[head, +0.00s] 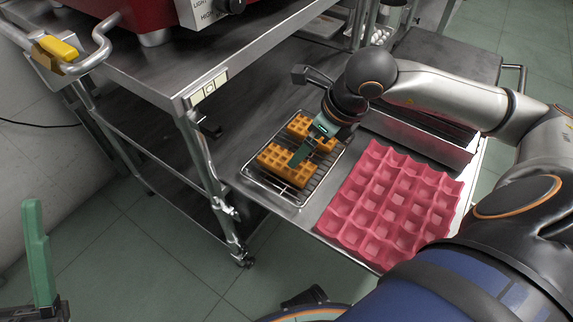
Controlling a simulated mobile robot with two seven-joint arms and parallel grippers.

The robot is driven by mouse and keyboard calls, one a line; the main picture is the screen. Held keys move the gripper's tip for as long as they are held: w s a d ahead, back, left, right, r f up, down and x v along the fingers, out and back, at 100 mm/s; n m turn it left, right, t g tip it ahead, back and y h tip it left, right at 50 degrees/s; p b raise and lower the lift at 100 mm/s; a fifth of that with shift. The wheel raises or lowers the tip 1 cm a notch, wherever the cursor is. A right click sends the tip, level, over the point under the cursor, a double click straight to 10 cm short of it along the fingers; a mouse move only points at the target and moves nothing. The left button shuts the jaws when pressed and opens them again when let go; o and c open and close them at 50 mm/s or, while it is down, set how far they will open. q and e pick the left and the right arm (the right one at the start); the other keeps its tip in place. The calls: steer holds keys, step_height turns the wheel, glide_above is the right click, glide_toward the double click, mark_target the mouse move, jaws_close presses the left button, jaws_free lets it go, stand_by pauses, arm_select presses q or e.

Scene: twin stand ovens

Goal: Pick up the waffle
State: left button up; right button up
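Two golden-brown waffles lie on a wire rack in a metal tray (270,196). The near waffle (274,160) is at the left front of the rack, and the far waffle (300,124) is behind it. My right gripper (301,157) reaches down over the rack from above, its green finger at the near waffle's right side. The wrist and finger cover parts of both waffles. I cannot tell whether it touches a waffle or how far its fingers are apart. My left gripper (37,240) is at the lower left edge, away from the waffles, its green fingers overlapping in view.
A pink silicone waffle mould (390,205) lies right of the rack on the metal shelf. A steel stand (160,65) with a red oven (125,12) rises at the left. A yellow-grip handle (58,47) sticks out at upper left. The floor at lower left is clear.

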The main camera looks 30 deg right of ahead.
mark_target(302, 170)
steer(key=x, duration=0.3)
steer(key=shift+w+a+f+b, duration=0.1)
steer(key=shift+f+b, duration=0.15)
steer(key=shift+b, duration=0.1)
steer(key=b+x, duration=0.1)
steer(key=x, duration=0.1)
steer(key=b+x, duration=0.1)
steer(key=x, duration=0.2)
steer(key=shift+w+a, duration=0.1)
steer(key=shift+w, duration=0.2)
steer(key=shift+c, duration=0.4)
steer(key=c, duration=0.8)
steer(key=shift+r, duration=0.1)
